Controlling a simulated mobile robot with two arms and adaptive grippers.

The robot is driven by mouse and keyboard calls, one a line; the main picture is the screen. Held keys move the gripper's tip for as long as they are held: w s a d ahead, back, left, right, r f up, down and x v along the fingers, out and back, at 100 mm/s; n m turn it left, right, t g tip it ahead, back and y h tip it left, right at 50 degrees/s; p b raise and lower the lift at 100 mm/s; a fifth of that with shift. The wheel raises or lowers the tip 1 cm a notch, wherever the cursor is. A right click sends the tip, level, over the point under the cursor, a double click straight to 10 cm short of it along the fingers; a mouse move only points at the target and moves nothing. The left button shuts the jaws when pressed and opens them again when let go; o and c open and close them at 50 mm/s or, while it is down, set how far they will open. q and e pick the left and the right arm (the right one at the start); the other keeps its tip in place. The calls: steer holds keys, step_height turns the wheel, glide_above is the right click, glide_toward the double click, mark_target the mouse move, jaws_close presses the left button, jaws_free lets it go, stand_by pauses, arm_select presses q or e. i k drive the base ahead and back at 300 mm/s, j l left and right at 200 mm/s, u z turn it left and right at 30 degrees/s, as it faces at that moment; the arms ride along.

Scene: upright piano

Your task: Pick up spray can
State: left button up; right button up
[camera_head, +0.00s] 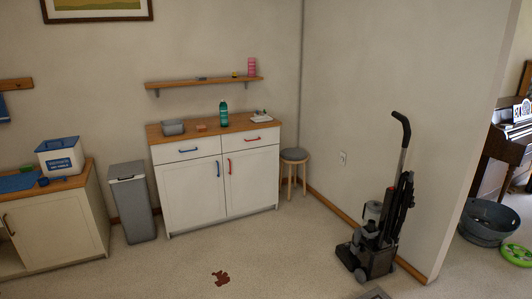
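A green bottle or can (223,113) stands upright on the wooden top of a white cabinet (190,188) against the back wall. A pink cylindrical container (251,67) stands upright at the right end of a wall shelf (205,83) above. Both are small in the head view, and I cannot tell which of them is the spray can. Neither of my grippers is in view, and nothing is seen touching either container.
A grey bin (132,205) and a stool (293,170) flank the cabinet. An upright vacuum cleaner (373,240) stands at the right. A reddish-brown stain (221,278) marks the carpet in front. The carpet between cabinet and vacuum is mostly clear.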

mark_target(223, 105)
steer(key=i+j+u, duration=0.3)
steer(key=i, duration=0.8)
steer(key=i+u, duration=0.25)
steer(key=i, duration=0.85)
